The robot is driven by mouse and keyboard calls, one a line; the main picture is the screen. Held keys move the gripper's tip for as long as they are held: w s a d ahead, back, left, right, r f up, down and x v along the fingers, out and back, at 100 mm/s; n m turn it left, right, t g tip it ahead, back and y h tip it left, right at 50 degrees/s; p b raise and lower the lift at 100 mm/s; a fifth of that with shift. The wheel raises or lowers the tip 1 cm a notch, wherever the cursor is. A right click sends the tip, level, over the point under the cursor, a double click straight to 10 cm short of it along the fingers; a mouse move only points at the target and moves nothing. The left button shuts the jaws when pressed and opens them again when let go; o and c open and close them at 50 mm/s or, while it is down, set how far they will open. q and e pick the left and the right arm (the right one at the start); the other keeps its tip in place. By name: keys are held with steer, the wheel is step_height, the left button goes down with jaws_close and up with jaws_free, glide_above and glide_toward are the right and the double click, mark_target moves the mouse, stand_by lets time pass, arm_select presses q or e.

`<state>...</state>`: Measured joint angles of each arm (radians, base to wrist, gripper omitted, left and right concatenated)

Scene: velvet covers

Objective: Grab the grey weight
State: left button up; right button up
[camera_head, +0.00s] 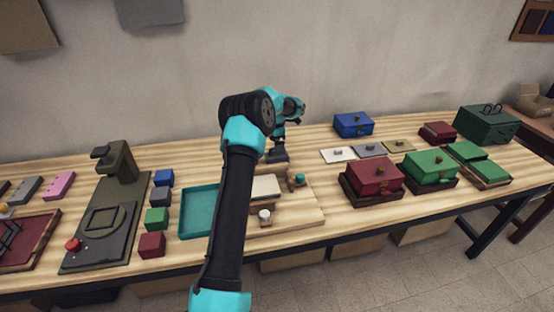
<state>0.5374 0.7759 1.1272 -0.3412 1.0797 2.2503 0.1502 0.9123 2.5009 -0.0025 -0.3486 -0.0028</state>
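No thing is plainly recognisable as a grey weight. A flat grey plate with a small knob (369,150) lies on the table between a white plate (338,155) and a tan plate (399,146); I cannot tell whether it is the weight. One teal and black arm of mine, which I take as the left, rises from the bottom left of centre and bends down over the table. Its dark gripper (277,156) is low at the table's back, left of the plates. Its fingers are too small to tell open from shut. My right gripper is not in view.
A red box (373,178) and a green box (430,168) stand in front of the plates. A blue box (352,124) is behind. A teal tray (198,214), a wooden board (290,214) and several coloured cubes lie left. My arm hides part of the tray and board.

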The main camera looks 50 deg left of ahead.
arm_select(q)
steer(key=shift+f, duration=0.25)
steer(key=shift+d+f, duration=0.1)
steer(key=shift+f, duration=2.5)
steer(key=shift+c, duration=0.2)
jaws_close()
steer(key=shift+r, duration=0.15)
